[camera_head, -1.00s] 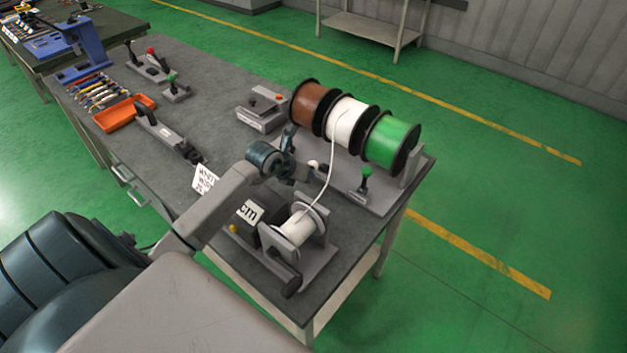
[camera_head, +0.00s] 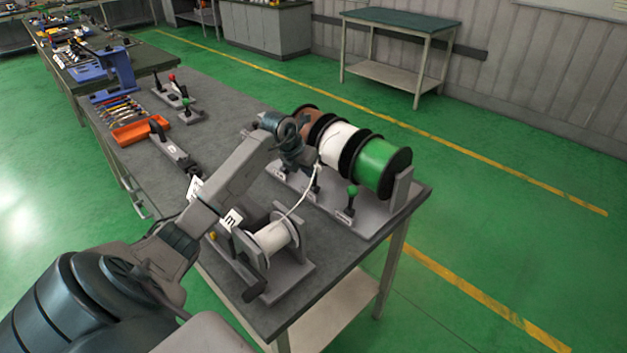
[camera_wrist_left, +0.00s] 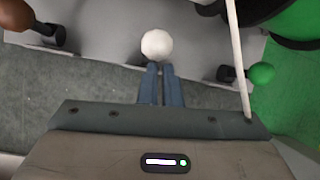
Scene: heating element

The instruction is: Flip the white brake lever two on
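The white brake lever's round white knob (camera_wrist_left: 157,45) shows at upper middle in the left wrist view; its stem is hidden. The two blue fingers of my left gripper (camera_wrist_left: 160,69) are together just below the knob in that picture, with nothing visible between them. I cannot tell whether they touch the knob. In the head view my left gripper (camera_head: 311,164) is by the white spool (camera_head: 339,144), and it hides most of the lever. My right gripper is not in view.
The green lever (camera_wrist_left: 261,74) stands to the right and a brown-knobbed lever (camera_wrist_left: 16,15) to the left. A white wire (camera_head: 299,197) runs from the white spool to a small reel (camera_head: 272,238) in front. The green spool (camera_head: 382,166) stands near the bench's right end.

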